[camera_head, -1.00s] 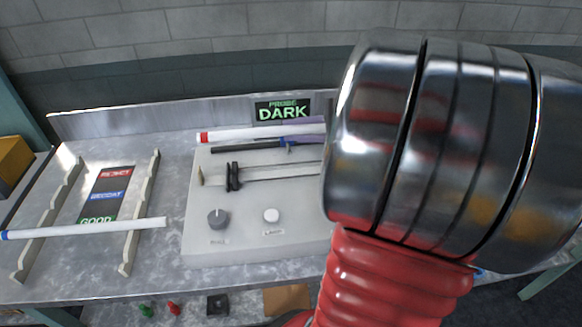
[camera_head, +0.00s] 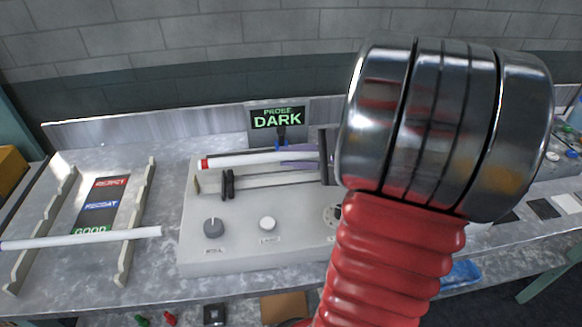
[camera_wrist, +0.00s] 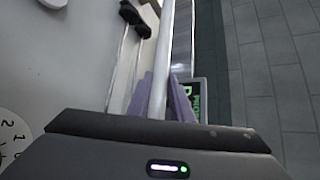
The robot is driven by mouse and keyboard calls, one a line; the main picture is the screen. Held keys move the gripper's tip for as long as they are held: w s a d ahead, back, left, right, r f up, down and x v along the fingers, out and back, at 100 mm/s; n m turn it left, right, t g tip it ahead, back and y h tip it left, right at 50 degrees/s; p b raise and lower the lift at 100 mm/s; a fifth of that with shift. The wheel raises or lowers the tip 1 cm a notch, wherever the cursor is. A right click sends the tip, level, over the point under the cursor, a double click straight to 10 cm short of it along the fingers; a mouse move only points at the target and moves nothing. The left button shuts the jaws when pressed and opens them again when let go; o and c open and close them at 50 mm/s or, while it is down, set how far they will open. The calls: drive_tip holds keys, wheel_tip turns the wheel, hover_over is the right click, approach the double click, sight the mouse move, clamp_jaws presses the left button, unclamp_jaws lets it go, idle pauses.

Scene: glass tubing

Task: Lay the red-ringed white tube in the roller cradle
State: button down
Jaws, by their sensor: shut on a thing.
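The white tube with a red ring at its left end (camera_head: 245,160) is held level above the back of the grey box. My gripper (camera_head: 306,154) has purple fingers shut on it towards its right part; my arm hides the tube's right end. In the wrist view the tube (camera_wrist: 163,85) runs away between the purple fingers (camera_wrist: 162,100). The roller cradle, with pale rails and black rollers (camera_head: 228,184), is on the box top, below and in front of the tube. The rollers (camera_wrist: 135,18) also show left of the tube in the wrist view. The tube appears apart from the cradle.
A dark sign reading DARK (camera_head: 277,118) stands behind the box. The box (camera_head: 190,238) has knobs in front. At left, a rack (camera_head: 130,250) bears a blue-ended white tube (camera_head: 80,239) beside REJECT, REBOAT-like and GOOD labels. My arm blocks the right.

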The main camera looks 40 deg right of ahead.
drive_tip(key=shift+f, duration=1.9)
drive_tip(key=shift+f, duration=0.6)
drive_tip(key=c, duration=1.6)
unclamp_jaws()
drive_tip(key=shift+r, duration=0.1)
drive_tip(key=shift+r, duration=0.55)
drive_tip(key=v, duration=1.2)
drive_tip(key=shift+d, duration=0.1)
